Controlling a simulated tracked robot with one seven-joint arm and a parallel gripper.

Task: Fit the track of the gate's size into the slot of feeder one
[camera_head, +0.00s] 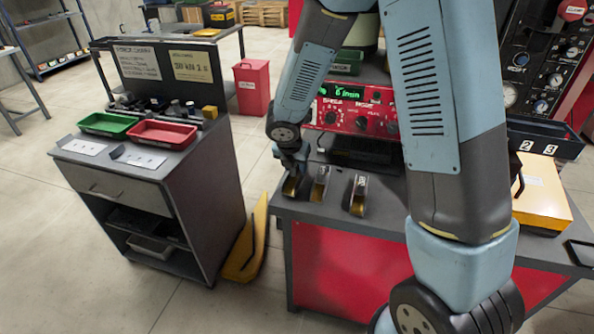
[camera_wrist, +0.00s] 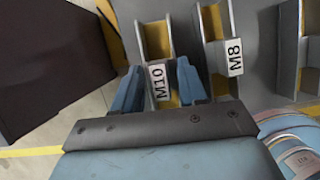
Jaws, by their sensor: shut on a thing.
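In the wrist view my gripper (camera_wrist: 159,68) has its fingers on both sides of a grey track with a yellow inner channel, labelled M10 (camera_wrist: 157,36), and is shut on it. A second track, labelled M8 (camera_wrist: 214,22), stands just to its right, apart from the fingers. In the head view my gripper (camera_head: 292,160) is over the leftmost of three tracks (camera_head: 291,187) at the bench's front edge. The middle track (camera_head: 320,184) and right track (camera_head: 358,195) stand beside it. I cannot make out the slot or the gate's size.
The red control panel (camera_head: 365,113) with a green display stands behind the tracks. A cabinet (camera_head: 150,190) at left carries a green tray (camera_head: 108,123), a red tray (camera_head: 162,132) and two signs with unclear text. A yellow-topped box (camera_head: 540,195) sits right of my arm.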

